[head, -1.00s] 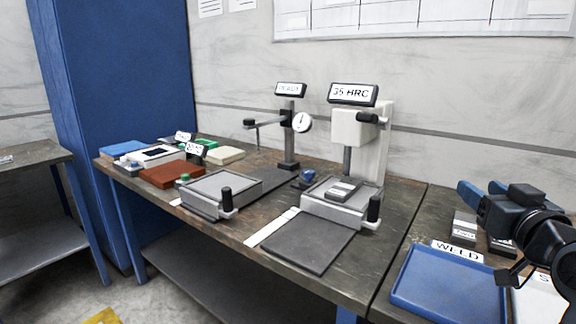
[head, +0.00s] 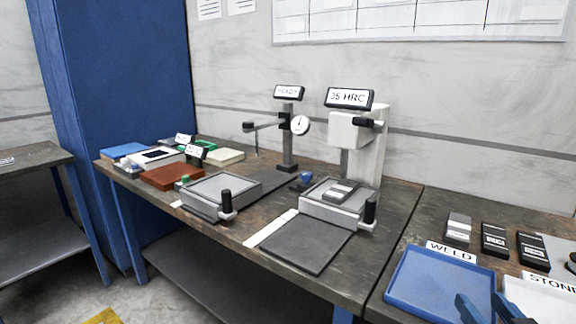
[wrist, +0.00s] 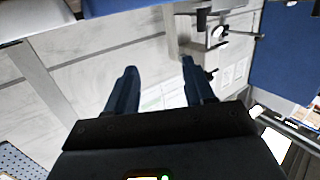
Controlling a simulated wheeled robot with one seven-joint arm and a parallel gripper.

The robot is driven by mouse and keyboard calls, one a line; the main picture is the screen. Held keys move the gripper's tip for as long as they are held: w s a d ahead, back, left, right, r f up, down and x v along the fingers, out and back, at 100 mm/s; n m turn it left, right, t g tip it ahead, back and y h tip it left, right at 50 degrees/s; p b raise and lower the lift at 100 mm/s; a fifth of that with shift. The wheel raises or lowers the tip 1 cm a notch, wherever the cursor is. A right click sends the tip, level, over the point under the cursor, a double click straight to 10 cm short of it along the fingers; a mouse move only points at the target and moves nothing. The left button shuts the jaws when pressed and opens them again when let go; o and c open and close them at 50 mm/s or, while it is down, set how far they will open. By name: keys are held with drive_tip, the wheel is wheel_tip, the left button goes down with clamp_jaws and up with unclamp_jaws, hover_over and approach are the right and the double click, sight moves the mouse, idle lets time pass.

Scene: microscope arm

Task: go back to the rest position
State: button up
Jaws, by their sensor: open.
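My gripper (head: 486,305) shows at the bottom right edge of the head view, with only its blue fingers in frame. It is in front of the blue WELD tray (head: 440,282). In the wrist view my gripper (wrist: 158,65) has its two blue fingers spread apart, with nothing between them. The wrist view looks toward the wall and appears turned over. The rest of my arm is out of the head view.
The hardness tester reading 35 HRC (head: 349,98) stands on the bench with a grey block (head: 341,190) on its stage. A dial gauge stand (head: 288,140) is beside it. Several dark labelled blocks (head: 494,240) stand behind the trays. Floor (head: 60,295) shows at lower left.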

drive_tip(key=s+a+f+g+p, duration=0.1)
drive_tip(key=s+a+f, duration=0.2)
drive_tip(key=s, duration=0.7)
drive_tip(key=s+a+f+p, duration=0.1)
drive_tip(key=s+a+f, duration=0.15)
drive_tip(key=s, duration=0.65)
drive_tip(key=s+a+r, duration=0.2)
drive_tip(key=s, duration=0.6)
drive_tip(key=s+a+r+g+y+p, duration=0.1)
drive_tip(key=s+r, duration=0.1)
drive_tip(key=s, duration=0.7)
drive_tip(key=shift+a+r+n, duration=0.2)
drive_tip(key=shift+a+n, duration=0.2)
